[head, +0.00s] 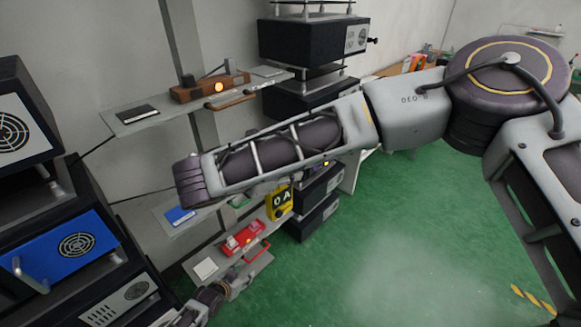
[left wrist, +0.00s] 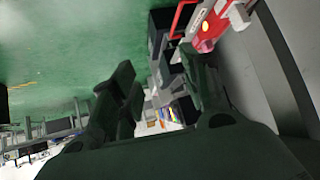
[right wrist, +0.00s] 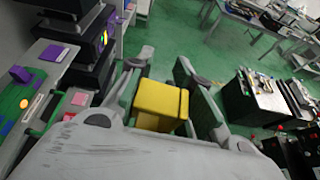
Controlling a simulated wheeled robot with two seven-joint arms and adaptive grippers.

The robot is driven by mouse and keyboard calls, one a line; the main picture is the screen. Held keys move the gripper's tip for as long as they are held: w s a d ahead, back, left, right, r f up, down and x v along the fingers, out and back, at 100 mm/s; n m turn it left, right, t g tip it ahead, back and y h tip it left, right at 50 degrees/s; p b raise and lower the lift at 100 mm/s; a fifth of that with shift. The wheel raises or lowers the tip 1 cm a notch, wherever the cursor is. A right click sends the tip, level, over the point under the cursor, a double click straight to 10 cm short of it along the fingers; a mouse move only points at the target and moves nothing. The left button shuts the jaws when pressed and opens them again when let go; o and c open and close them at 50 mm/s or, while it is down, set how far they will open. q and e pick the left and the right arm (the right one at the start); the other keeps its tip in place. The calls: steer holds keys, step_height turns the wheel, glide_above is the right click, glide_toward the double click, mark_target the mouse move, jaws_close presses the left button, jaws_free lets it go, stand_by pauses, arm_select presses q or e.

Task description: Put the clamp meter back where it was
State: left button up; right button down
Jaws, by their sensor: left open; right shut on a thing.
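The yellow clamp meter (head: 278,203) shows its dark "0A" display in the head view, in front of the shelves and partly behind my right arm. In the right wrist view, my right gripper (right wrist: 160,92) is shut on the yellow clamp meter (right wrist: 160,105), with a finger on each side. The right fingers are hidden in the head view. My left gripper (head: 235,283) is low at the lower shelf, near the red lever fixture (head: 242,239). In the left wrist view, the left gripper (left wrist: 163,90) is open and empty, with the red fixture at upper right.
The upper shelf (head: 135,119) holds a brown lever fixture (head: 210,87) and a black pad. A middle shelf carries a blue pad (head: 180,215). Black equipment stacks (head: 312,40) flank the shelves; one has a blue panel (head: 65,250). Green floor (head: 400,240) is open at right.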

arm_select(q)
steer(key=s+a+f+n+g+y, duration=0.1)
steer(key=s+a+f+g, duration=0.15)
steer(key=s+f, duration=0.7)
steer(key=s+a+f+g+y, duration=0.1)
steer(key=s+a+f+g, duration=0.15)
steer(key=s+f, duration=0.7)
steer(key=s+f+g, duration=0.1)
steer(key=s+f, duration=0.3)
steer(key=s, duration=0.4)
steer(key=s+f+g, duration=0.1)
steer(key=s+f, duration=0.3)
steer(key=s, duration=0.4)
steer(key=s+f+g+y, duration=0.1)
steer(key=s+f, duration=0.3)
steer(key=s, duration=0.4)
steer(key=shift+s+d+n, duration=0.15)
steer(key=shift+s+n, duration=0.05)
steer(key=shift+n, duration=0.2)
